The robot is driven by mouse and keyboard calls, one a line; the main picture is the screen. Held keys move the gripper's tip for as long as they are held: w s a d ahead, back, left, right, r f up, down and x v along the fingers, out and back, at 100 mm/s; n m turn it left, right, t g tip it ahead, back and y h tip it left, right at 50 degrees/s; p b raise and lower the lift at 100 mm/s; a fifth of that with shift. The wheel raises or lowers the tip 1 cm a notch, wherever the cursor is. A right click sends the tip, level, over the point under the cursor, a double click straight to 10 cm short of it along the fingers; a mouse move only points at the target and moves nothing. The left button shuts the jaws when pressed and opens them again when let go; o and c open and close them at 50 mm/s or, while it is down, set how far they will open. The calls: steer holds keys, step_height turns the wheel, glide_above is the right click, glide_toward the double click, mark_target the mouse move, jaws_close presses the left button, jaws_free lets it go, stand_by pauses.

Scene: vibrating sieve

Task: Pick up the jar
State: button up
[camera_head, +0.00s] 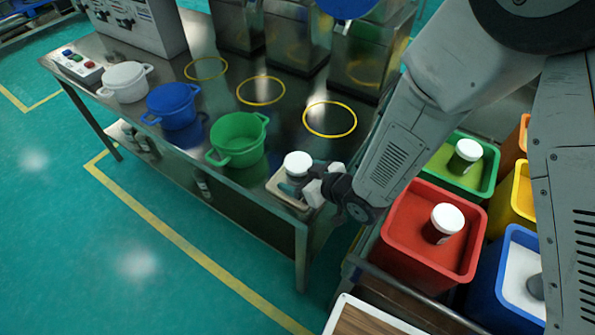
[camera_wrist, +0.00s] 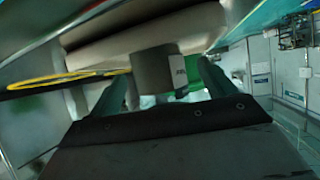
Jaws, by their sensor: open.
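A dark jar with a white lid (camera_head: 297,163) stands upright at the tan tray (camera_head: 283,198) on the table's front right corner. My gripper (camera_head: 298,188) is low beside the jar, coming in from the right. In the wrist view the grey jar body with a white label (camera_wrist: 158,70) shows in the gap between the two fingers of my gripper (camera_wrist: 160,82). The fingers are apart, with space at both sides of the jar. How far they reach around it I cannot tell. The jar's lower part is partly hidden by my gripper in the head view.
A green pot (camera_head: 238,140), a blue pot (camera_head: 172,106) and a white pot (camera_head: 125,82) stand left along the table. Yellow rings (camera_head: 330,120) mark clear metal surface behind. A red bin (camera_head: 400,225) and a green bin (camera_head: 488,175), each holding a jar, stand right.

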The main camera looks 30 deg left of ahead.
steer(key=shift+w+a+f, duration=0.15)
steer(key=shift+a+f, duration=0.15)
steer(key=shift+a, duration=0.2)
steer(key=c, duration=1.1)
